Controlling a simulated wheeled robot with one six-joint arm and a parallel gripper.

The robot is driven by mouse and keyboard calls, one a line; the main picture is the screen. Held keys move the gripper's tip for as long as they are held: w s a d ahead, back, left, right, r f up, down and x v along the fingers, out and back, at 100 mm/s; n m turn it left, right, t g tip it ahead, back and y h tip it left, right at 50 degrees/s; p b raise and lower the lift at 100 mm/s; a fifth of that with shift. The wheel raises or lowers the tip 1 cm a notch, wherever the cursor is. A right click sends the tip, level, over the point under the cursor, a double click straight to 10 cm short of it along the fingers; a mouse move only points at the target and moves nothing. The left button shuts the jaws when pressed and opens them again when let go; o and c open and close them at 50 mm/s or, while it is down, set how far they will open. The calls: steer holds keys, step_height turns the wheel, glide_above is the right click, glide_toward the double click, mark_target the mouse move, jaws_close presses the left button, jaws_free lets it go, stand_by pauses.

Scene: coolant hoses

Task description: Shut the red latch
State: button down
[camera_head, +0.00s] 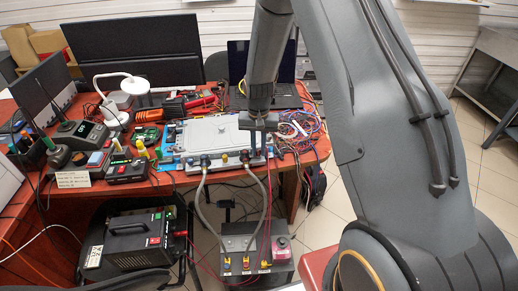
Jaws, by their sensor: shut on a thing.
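A grey flat unit (208,132) lies on the red table, with hose fittings along its front edge. My gripper (257,152) points down at the right part of that edge, close to the right hose fitting (244,157). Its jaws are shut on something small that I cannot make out. Two grey hoses (268,205) run from the fittings down to a grey box (255,273) below the table. I cannot tell which red part is the latch.
A black power unit (138,237) is at the lower left. Tools, cables and a white lamp (135,86) crowd the table (165,205). Loose wires (300,128) lie right of the grey unit.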

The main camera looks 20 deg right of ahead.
mark_target(259, 153)
steer(key=c, duration=1.7)
jaws_free()
steer(key=shift+r, duration=0.1)
step_height(259, 153, up, 7)
steer(key=shift+r+b, duration=0.2)
steer(key=shift+b, duration=0.85)
steer(key=shift+r, duration=0.1)
steer(key=s+r+n, duration=0.1)
steer(key=s+r, duration=0.2)
steer(key=s, duration=0.4)
steer(key=s+r+n+t, duration=0.1)
steer(key=s+r, duration=0.1)
steer(key=s, duration=0.6)
steer(key=s+r+n, duration=0.2)
steer(key=s+r, duration=0.1)
steer(key=s, duration=0.4)
steer(key=shift+s+d+r, duration=0.2)
steer(key=shift+s+r, duration=0.15)
